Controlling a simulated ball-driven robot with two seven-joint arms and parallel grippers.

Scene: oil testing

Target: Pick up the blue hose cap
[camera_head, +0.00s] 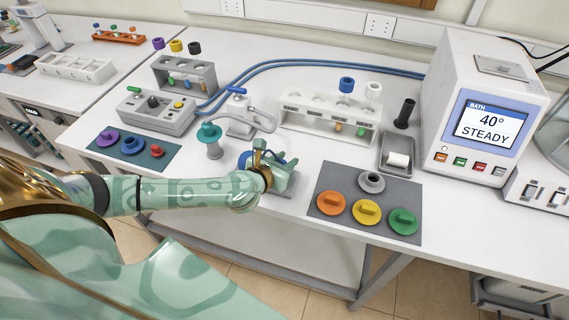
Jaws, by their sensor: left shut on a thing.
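My left gripper (284,174) reaches in from the left over the front middle of the bench. Another blue round cap (132,145) sits on a dark teal mat (157,162) at the left, between a purple and a red one. My right gripper is not in view.
A teal-topped post (210,135) stands just left of my gripper. A white tube rack (330,118) is behind it. A grey mat (329,207) with orange, yellow and green caps lies to the right. A bath unit (485,105) reads 40° STEADY. Blue hoses run along the back.

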